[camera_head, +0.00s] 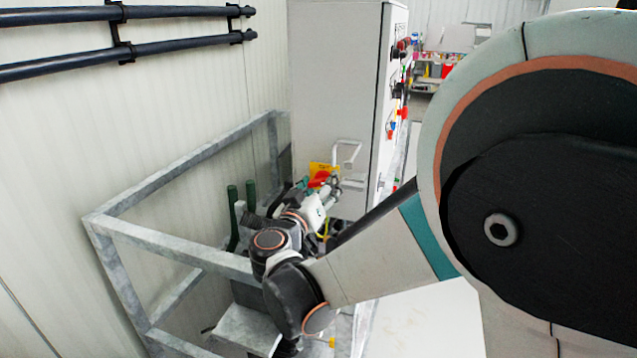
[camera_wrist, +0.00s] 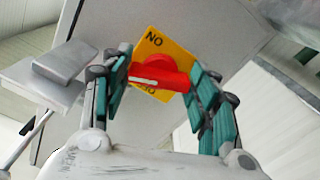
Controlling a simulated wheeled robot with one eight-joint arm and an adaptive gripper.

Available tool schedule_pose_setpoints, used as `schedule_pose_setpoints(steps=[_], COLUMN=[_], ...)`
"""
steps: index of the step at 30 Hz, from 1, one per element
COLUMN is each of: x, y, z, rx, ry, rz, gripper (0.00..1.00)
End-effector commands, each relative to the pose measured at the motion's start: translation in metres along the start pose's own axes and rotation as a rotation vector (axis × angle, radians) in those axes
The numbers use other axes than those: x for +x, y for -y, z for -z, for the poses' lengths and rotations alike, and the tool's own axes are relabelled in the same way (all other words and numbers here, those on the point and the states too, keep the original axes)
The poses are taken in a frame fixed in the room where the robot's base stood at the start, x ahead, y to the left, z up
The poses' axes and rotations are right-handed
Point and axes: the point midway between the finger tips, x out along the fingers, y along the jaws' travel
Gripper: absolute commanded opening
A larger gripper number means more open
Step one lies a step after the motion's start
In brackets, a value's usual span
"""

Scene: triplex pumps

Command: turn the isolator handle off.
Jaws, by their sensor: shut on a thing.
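The isolator handle (camera_wrist: 168,74) is a red rotary knob with a white mark on its grip. It sits on a yellow square plate (camera_wrist: 152,43) with black lettering, partly hidden, on the grey cabinet (camera_wrist: 195,30). In the wrist view the handle's grip lies roughly crosswise, slightly tilted. My gripper (camera_wrist: 158,80) has its teal-padded fingers on both ends of the grip, shut on it. In the head view the red handle (camera_head: 321,178) and yellow plate (camera_head: 318,167) show small at the cabinet's lower side, with my gripper (camera_head: 328,190) against them, partly hiding them.
A grey metal bracket (camera_head: 347,155) juts from the cabinet close by the handle. A galvanised frame (camera_head: 180,250) surrounds the area at the left, with dark green upright handles (camera_head: 250,197) inside. Coloured controls (camera_head: 400,90) line the cabinet's right face. Pipes (camera_head: 120,45) run along the wall.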

Motion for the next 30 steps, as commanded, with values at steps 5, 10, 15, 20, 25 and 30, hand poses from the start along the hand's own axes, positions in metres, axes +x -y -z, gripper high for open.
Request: schedule_pose_setpoints(steps=[5,10,15,20,25,30], x=[0.0,0.0,0.0,0.0,0.0,0.0], y=[-0.0004,-0.0009,-0.0014,-0.0018,-0.0023,-0.0025], z=[0.0002,0.0003,0.0006,0.0009,0.0012,0.0016], rx=[-0.166,-0.327,-0.489,-0.641,-0.8,-0.945], ry=[0.0,0.0,0.0,0.0,0.0,-0.001], rz=[0.001,0.001,0.001,0.001,0.001,0.001], gripper=[0.31,0.31,0.31,0.31,0.31,0.31])
